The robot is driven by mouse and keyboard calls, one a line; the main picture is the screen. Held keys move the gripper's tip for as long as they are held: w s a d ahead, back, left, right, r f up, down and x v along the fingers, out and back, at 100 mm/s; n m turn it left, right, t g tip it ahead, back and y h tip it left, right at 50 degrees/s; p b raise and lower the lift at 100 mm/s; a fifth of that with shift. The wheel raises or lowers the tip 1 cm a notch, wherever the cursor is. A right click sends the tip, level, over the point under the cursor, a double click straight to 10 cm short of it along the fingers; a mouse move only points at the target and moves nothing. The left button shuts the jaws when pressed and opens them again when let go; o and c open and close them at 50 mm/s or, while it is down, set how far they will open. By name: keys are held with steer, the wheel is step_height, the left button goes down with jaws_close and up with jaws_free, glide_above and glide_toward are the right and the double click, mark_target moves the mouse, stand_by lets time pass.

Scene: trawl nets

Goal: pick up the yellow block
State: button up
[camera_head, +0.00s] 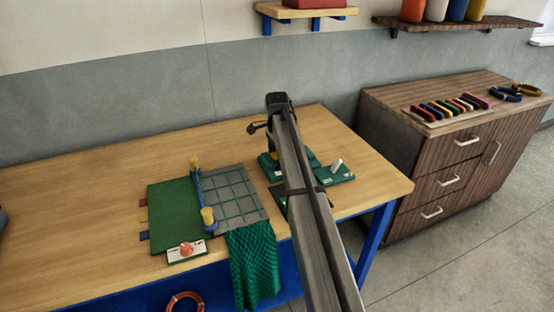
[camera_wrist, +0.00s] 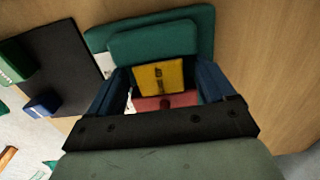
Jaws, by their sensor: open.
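The yellow block (camera_wrist: 158,78) lies in the wrist view between the two blue fingers of my gripper (camera_wrist: 160,85). It has a dark mark on its face. My gripper is open, with a finger on either side of the block; I cannot tell whether either touches it. A red piece (camera_wrist: 165,102) shows just below the block, partly hidden by the gripper body. Behind the block is a green stepped holder (camera_wrist: 190,22). In the head view a bit of yellow (camera_head: 275,156) shows near this holder (camera_head: 268,170), mostly hidden by my arm.
A green base (camera_head: 336,174) with a white peg (camera_head: 336,165) stands right of my arm. Left are a grey grid panel (camera_head: 235,195), a green mat (camera_head: 170,205) and a hanging green net (camera_head: 253,265). The wooden table (camera_head: 80,195) is clear at far left.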

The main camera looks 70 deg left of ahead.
steer(key=shift+c, duration=0.4)
steer(key=c, duration=1.2)
steer(key=shift+o, duration=0.2)
steer(key=shift+r, duration=0.1)
